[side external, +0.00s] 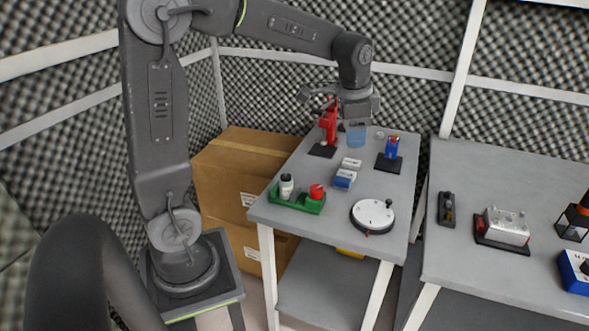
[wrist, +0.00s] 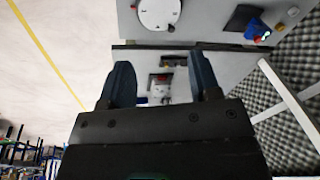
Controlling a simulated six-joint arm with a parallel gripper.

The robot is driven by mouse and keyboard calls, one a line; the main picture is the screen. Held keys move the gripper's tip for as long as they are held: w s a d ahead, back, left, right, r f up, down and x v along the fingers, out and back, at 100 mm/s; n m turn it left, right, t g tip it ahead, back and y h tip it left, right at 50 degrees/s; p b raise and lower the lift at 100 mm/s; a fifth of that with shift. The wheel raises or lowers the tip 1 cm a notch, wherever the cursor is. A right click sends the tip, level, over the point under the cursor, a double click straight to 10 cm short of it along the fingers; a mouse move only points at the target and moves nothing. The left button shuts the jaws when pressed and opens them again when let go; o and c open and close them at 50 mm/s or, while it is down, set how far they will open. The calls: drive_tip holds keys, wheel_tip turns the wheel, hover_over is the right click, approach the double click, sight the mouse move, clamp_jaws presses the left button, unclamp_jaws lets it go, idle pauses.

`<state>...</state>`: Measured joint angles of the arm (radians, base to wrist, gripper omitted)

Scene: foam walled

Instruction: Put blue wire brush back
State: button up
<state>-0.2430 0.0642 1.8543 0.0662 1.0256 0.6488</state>
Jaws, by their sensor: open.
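No wire brush can be made out for certain. A small blue item (side external: 391,148) stands on a black base (side external: 385,165) on the near table (side external: 320,225); it also shows at the upper right of the wrist view (wrist: 259,36). A blue-and-white block (side external: 344,179) lies mid-table beside a white block (side external: 351,163). My gripper (side external: 358,112) is over the back of this table. In the wrist view my gripper (wrist: 163,82) has its fingers wide apart with nothing between them. Beyond them is the second table, with small objects.
A red stand (side external: 329,125), a bluish clear cup (side external: 356,136), a green tray with bottles (side external: 297,200) and a white dial (side external: 372,215) share the table. The right table holds a black holder (side external: 446,210) and grey box (side external: 506,226). A cardboard box (side external: 230,175) stands at left.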

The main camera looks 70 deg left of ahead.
drive_tip(key=s+d+n+t, duration=0.1)
drive_tip(key=s+d+n, duration=0.1)
drive_tip(key=s+d, duration=0.3)
drive_tip(key=s+d+n+t+h, duration=0.1)
drive_tip(key=s+d, duration=0.4)
drive_tip(key=s, duration=0.8)
drive_tip(key=shift+s+d+r+n+t, duration=0.3)
drive_tip(key=shift+s+r+n+t, duration=0.1)
drive_tip(key=shift+n+t, duration=0.5)
drive_tip(key=shift+o, duration=0.4)
drive_tip(key=shift+w, duration=0.1)
